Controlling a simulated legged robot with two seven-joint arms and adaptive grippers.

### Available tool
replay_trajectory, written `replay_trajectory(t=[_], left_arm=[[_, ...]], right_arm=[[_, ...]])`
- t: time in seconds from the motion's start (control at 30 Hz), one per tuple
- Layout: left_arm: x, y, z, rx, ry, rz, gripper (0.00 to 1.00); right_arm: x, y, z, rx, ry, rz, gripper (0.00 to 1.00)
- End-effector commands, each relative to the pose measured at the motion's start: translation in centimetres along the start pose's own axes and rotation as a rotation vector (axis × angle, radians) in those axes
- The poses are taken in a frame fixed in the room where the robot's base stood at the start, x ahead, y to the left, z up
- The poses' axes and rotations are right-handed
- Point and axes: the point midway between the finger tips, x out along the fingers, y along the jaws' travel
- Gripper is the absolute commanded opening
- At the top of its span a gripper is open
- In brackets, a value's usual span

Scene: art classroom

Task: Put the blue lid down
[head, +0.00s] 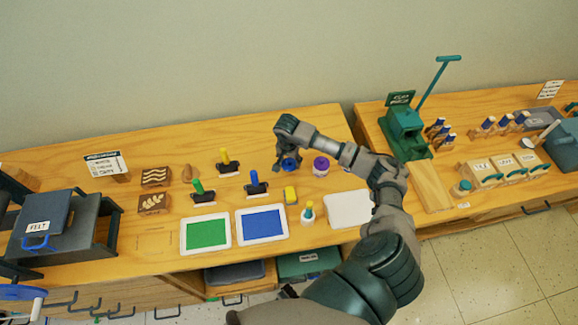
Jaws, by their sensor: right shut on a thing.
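My right gripper (288,163) hangs over the back middle of the left table, pointing down, shut on a small round blue lid (291,164). The gripper's dark fingers hide part of the lid. I cannot tell whether the lid touches the tabletop or anything under it. A purple-topped jar (320,165) stands just right of the gripper, a little apart from the lid. My left gripper is not in view.
In front lie a green pad (206,233), a blue pad (262,223) and a white tray (350,208). Stamps with yellow (225,158), green (199,188) and blue (254,180) handles stand to the left. Bare wood shows behind the stamps.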

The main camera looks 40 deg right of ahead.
Motion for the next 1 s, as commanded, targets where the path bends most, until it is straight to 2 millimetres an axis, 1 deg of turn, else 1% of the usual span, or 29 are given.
replay_trajectory(t=[0.27, 0.33, 0.47, 0.5, 0.57, 0.6, 0.9, 1.0], left_arm=[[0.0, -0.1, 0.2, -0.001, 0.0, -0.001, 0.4], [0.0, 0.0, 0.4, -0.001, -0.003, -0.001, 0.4], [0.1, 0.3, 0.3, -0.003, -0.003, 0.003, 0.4], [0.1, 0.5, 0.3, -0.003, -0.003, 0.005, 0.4], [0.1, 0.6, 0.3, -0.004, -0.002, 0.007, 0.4], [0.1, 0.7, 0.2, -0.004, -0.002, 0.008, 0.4], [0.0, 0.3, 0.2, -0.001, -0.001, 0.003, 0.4], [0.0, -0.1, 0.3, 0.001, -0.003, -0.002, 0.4]], right_arm=[[3.7, 0.3, 0.1, 0.002, -0.005, 0.002, 0.42], [4.1, 0.2, 0.2, 0.001, -0.003, 0.001, 0.42], [4.0, 0.2, 0.2, 0.001, -0.001, 0.002, 0.42], [4.0, 0.2, 0.3, 0.001, -0.001, 0.002, 0.63], [3.9, 0.1, 0.3, 0.001, 0.0, 0.003, 0.78], [3.9, 0.1, 0.4, 0.001, 0.0, 0.003, 0.83], [3.8, 0.1, 0.3, 0.001, 0.0, 0.002, 0.83], [3.2, 0.1, 0.1, 0.001, 0.001, 0.0, 0.83]])
